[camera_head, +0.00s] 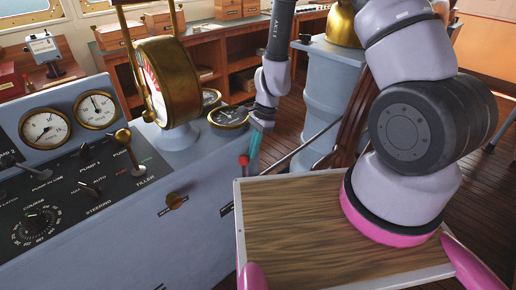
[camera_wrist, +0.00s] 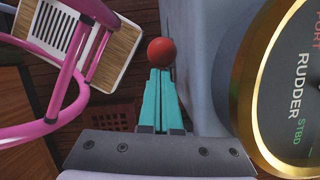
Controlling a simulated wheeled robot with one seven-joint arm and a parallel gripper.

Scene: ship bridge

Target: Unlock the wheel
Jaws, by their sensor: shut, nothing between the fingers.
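A lever with a red ball knob (camera_head: 244,160) stands at the right side of the grey console. The red knob (camera_wrist: 161,52) also shows in the wrist view, just beyond my fingertips. My gripper (camera_head: 253,166) points down beside the console, with its teal fingers close to the right of the knob. In the wrist view, my gripper (camera_wrist: 159,75) has its fingers together with nothing between them. I cannot tell whether the fingertips touch the knob. The lever's lower part is hidden. Brown wooden parts (camera_head: 352,120) behind my arm may belong to the wheel; most of it is hidden.
The grey console (camera_head: 205,170) carries gauges, knobs and a tiller lever (camera_head: 129,150). A gold-rimmed rudder gauge (camera_wrist: 258,85) is close to the right of my fingers. A blue-grey pedestal (camera_head: 325,85) stands behind my arm.

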